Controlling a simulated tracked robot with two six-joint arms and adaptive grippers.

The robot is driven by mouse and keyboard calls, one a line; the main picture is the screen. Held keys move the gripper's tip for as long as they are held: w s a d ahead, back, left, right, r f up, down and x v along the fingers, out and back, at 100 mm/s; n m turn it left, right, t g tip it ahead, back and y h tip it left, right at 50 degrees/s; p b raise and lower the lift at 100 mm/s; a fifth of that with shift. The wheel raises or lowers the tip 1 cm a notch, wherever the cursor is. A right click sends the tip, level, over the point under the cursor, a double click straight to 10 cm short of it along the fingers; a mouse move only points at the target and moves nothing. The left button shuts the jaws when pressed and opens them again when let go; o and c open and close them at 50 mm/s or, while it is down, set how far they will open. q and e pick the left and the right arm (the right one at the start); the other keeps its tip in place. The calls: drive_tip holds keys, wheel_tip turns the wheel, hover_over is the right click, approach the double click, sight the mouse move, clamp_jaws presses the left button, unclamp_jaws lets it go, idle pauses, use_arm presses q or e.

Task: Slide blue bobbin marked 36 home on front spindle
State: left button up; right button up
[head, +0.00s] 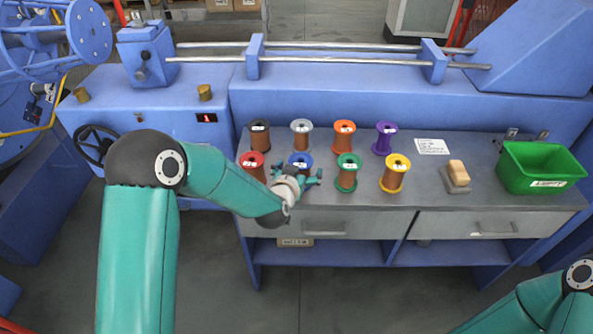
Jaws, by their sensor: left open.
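The blue bobbin (301,158) stands upright in the front row on the grey bench top. My left gripper partly hides it, and the number on its label is too small to read. My left gripper (299,172) is open right at the near side of the blue bobbin, with its fingers spread to left and right. I cannot tell whether it touches the bobbin. Behind the bench, a front metal rod (345,63) runs level through blue brackets and looks bare; I cannot tell if it is the front spindle. My right gripper is out of view.
A red bobbin (253,164) and a green bobbin (347,172) stand close on either side of my left gripper. More bobbins stand behind and to the right, including a yellow one (394,173). A green bin (541,168) sits at the bench's right end.

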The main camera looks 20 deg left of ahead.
use_arm(q)
drive_tip(key=shift+w+f, duration=0.25)
drive_tip(key=shift+w, duration=0.35)
drive_tip(key=c, duration=1.8)
drive_tip(key=shift+r, duration=0.1)
